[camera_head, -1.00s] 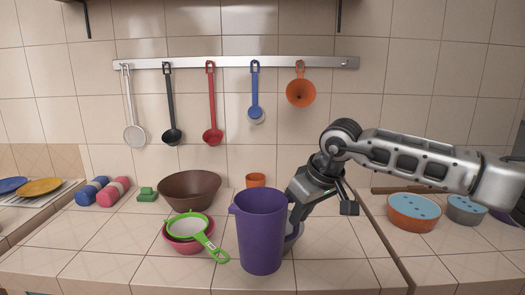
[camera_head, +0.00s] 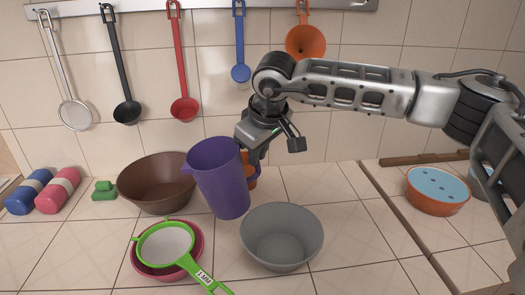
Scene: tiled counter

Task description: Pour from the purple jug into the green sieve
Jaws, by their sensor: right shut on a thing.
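The purple jug (camera_head: 219,180) is held up in the middle of the picture, tilted slightly with its spout towards the left. My right gripper (camera_head: 254,150) is shut on the jug from its right side; the jug hides part of the fingers. The green sieve (camera_head: 166,243) rests on a pink bowl (camera_head: 138,261) at the lower left, its handle pointing to the lower right. The jug is behind and to the right of the sieve, apart from it. The jug's contents cannot be seen. My left gripper is not in view.
A grey bowl (camera_head: 281,237) stands right of the sieve. A brown bowl (camera_head: 156,185) is behind the sieve, close to the jug. An orange cup (camera_head: 250,177) is partly hidden behind the jug. Bottles (camera_head: 58,190) and a green sponge (camera_head: 104,190) lie at left. Ladles hang above.

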